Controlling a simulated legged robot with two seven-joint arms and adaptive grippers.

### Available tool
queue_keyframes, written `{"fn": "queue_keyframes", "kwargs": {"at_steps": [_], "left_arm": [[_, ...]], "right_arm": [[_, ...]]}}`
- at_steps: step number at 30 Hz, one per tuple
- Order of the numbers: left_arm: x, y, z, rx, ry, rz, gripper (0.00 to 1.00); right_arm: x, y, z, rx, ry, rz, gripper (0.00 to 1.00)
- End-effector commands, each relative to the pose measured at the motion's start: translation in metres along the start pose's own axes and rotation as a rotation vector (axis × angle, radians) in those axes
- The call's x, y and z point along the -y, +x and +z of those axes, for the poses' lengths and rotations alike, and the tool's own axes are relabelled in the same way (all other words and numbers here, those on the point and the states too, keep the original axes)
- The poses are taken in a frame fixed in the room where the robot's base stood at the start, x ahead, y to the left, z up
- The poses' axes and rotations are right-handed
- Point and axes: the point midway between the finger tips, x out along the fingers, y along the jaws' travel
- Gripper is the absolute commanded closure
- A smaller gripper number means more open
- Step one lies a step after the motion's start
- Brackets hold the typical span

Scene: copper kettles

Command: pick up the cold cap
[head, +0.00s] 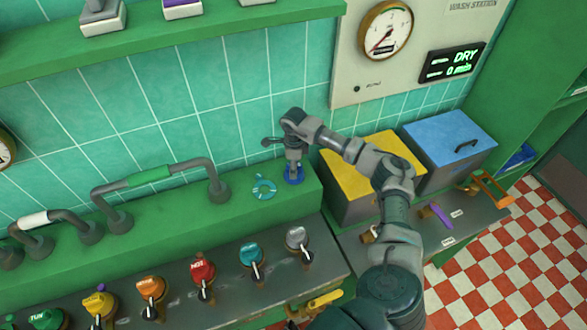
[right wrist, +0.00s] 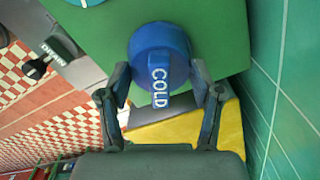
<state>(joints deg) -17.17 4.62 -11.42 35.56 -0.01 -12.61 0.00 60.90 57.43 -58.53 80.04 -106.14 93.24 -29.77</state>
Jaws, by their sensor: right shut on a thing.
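The cold cap is a round blue cap (right wrist: 160,45) with a raised grip bar lettered COLD. It sits at the right end of the green ledge, and its blue rim (head: 294,180) shows below my gripper in the head view. My right gripper (head: 293,170) reaches down onto it from above. In the right wrist view the two dark fingers of this gripper (right wrist: 160,78) press on either side of the cap. The gripper is shut on the cap. I cannot tell whether the cap is clear of the ledge. My left gripper is not in view.
A teal round fitting (head: 263,188) is left of the cap on the green ledge (head: 240,208). A curved pipe handle (head: 150,176) stands farther left. Yellow (head: 345,185) and blue (head: 448,138) boxes are on the right. Knobs, including the red HOT one (head: 202,272), line the front panel.

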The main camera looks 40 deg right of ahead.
Motion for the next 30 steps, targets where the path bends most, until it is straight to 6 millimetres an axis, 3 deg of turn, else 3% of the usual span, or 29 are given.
{"fn": "queue_keyframes", "kwargs": {"at_steps": [5, 10, 24, 30], "left_arm": [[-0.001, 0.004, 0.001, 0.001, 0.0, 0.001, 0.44], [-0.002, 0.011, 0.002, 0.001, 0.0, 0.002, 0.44], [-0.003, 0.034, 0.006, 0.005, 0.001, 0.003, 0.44], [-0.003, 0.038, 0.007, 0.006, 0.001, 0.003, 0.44]], "right_arm": [[0.0, -0.012, 0.001, 0.003, 0.0, -0.002, 0.66], [0.0, -0.037, 0.002, 0.003, 0.0, -0.005, 0.66], [-0.12, -0.043, -0.004, 0.0, -0.005, -0.002, 0.66], [-0.15, -0.048, -0.005, 0.001, -0.003, -0.001, 0.66]]}}
